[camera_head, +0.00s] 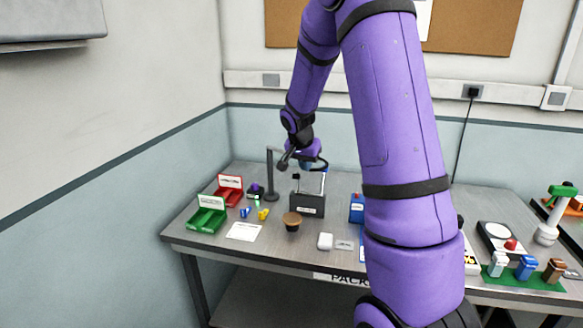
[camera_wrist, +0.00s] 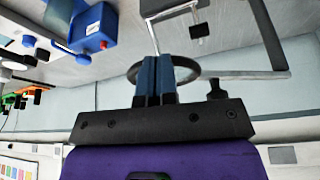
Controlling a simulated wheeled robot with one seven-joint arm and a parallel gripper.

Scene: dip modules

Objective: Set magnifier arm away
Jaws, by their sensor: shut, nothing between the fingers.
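The magnifier arm is a dark grey stand (camera_head: 270,178) with a tall post and a bar at its top, at the back left of the bench. In the wrist view its grey bar (camera_wrist: 243,75) runs from the right to a dark round lens ring (camera_wrist: 193,70). My gripper (camera_wrist: 163,60) has its blue fingers together and empty. They overlap the ring in that view; I cannot tell whether they pass through it or touch it. In the head view my gripper (camera_head: 308,165) is to the right of the post, above a grey holder, and partly hidden.
The grey labelled holder (camera_head: 307,205) stands below my gripper. A blue box (camera_head: 356,208) is right of it. Red (camera_head: 230,187) and green (camera_head: 207,215) bins, small coloured parts and a brown-topped knob (camera_head: 292,220) are at left. My arm hides the bench's middle right.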

